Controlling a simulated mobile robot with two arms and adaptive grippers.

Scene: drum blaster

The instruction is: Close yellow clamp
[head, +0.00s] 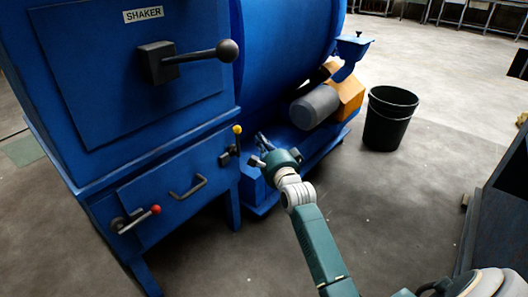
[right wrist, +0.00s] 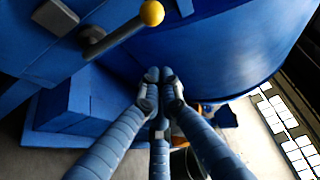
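The yellow clamp is a dark lever with a yellow ball knob (head: 237,129), at the right edge of the blue cabinet's lower front. Its lever slants up toward the knob. In the right wrist view the yellow knob (right wrist: 151,13) is at the top, with the dark lever running down left to its pivot. My right gripper (head: 258,149) is right of and slightly below the clamp, apart from it. Its fingers look spread in the head view and hold nothing. In the right wrist view the fingers (right wrist: 160,75) point forward below the knob. My left gripper is not in view.
The blue cabinet (head: 80,175) has a red-knobbed clamp (head: 154,210), a drawer handle (head: 188,188) and a large black-knobbed lever (head: 200,55). A blue drum (head: 285,50) and a grey motor (head: 314,106) stand behind my gripper. A black bin (head: 388,120) is to the right. Floor between is clear.

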